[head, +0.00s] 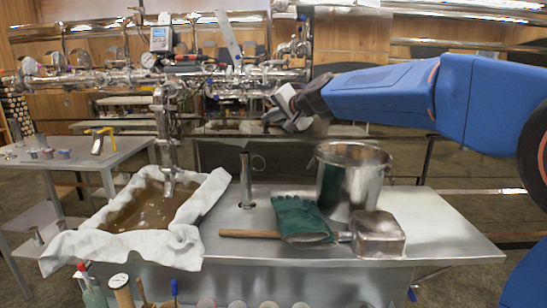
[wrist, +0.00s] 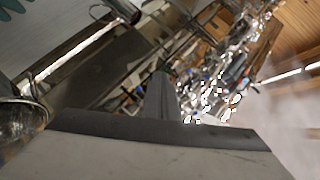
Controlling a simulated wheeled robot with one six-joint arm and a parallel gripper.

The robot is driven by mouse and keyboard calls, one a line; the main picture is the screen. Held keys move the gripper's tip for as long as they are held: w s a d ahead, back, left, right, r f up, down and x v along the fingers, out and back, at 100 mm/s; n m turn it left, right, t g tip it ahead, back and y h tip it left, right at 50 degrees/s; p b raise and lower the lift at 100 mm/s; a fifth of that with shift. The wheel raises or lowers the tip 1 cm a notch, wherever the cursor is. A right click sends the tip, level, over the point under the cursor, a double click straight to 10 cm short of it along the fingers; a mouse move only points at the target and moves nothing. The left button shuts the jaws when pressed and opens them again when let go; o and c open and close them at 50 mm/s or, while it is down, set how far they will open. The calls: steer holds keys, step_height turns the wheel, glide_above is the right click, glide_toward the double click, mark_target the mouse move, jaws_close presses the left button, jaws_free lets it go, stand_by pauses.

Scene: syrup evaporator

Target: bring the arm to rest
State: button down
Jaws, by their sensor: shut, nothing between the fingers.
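My blue arm reaches in from the right in the head view. My gripper (head: 278,120) is held in the air above the back edge of the metal table (head: 440,228), left of the steel pot. It is shut and empty and touches nothing that I can see. In the wrist view its dark fingers (wrist: 165,95) stand up close together, with the tilted room behind them.
A steel pot (head: 350,180), green gloves (head: 299,219) and a long-handled metal scoop (head: 378,236) are on the table. A cloth-draped pan of brown liquid (head: 145,208) sits at left under a spout. Shiny pipework (head: 100,78) runs behind. A side table (head: 75,155) stands left.

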steer(key=s+d+f+n+g+h, duration=0.1)
steer(key=s+d+f+g+h, duration=0.1)
steer(key=s+d+f, duration=0.8)
steer(key=s+d+f+n+g+h, duration=0.2)
steer(key=s+d+f, duration=0.8)
steer(key=s, duration=1.2)
steer(key=s+d+f+n+g+h, duration=0.1)
steer(key=s+d+f+h, duration=0.3)
steer(key=s+d+f, duration=0.6)
steer(key=s+g, duration=0.1)
steer(key=s, duration=0.5)
steer(key=shift+s+d+n+g, duration=0.2)
steer(key=shift+d+n+g, duration=0.1)
